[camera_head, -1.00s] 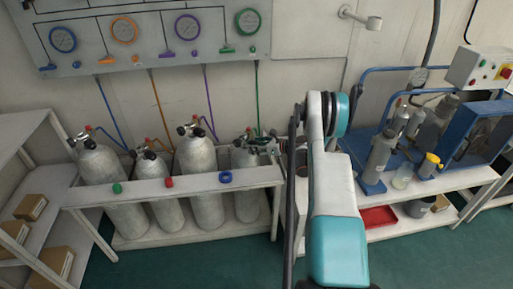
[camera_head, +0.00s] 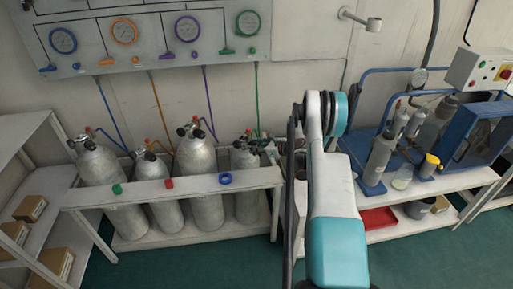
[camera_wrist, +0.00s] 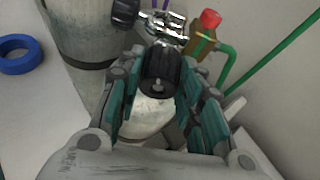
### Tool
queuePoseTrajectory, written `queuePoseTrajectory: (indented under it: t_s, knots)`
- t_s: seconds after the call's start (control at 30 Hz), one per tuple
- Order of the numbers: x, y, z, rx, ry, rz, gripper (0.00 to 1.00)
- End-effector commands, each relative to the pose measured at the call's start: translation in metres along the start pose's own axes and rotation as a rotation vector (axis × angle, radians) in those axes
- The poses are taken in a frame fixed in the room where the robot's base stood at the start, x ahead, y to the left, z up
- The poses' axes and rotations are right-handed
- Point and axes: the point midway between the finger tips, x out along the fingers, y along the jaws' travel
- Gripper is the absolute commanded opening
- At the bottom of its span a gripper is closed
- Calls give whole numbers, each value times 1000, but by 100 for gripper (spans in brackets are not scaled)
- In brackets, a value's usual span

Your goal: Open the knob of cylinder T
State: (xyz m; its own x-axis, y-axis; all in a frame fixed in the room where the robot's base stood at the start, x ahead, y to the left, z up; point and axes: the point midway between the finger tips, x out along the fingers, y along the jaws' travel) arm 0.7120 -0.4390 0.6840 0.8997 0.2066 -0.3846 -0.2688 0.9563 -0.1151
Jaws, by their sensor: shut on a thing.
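The rightmost grey cylinder (camera_head: 247,205) stands upright in the rack, below the green hose. I cannot read a letter on it. In the wrist view, a ribbed black knob (camera_wrist: 158,68) on its valve sits between the teal pads of my gripper (camera_wrist: 163,82), which is shut on it. A second black knob (camera_wrist: 125,13) and a chrome valve body (camera_wrist: 165,24) lie just beyond, with a brass fitting (camera_wrist: 198,42) and red cap to the right. In the head view my gripper is small at the rightmost valve and its fingers are not clear.
Several other cylinders (camera_head: 197,155) stand to the left in the same rack. Blue (camera_head: 225,178), red and green rings sit on the rack's front rail (camera_head: 140,190). The gauge panel (camera_head: 150,35) hangs above. A bench with blue equipment (camera_head: 480,135) stands right of my arm.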

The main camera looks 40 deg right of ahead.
Motion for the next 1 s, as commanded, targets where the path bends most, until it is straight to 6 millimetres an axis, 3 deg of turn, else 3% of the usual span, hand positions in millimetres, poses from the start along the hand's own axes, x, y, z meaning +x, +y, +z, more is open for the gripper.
queuePoseTrajectory:
  t_s: [1.0]
  knots:
    - [1, 4, -1, -794, 33, -324, 10]
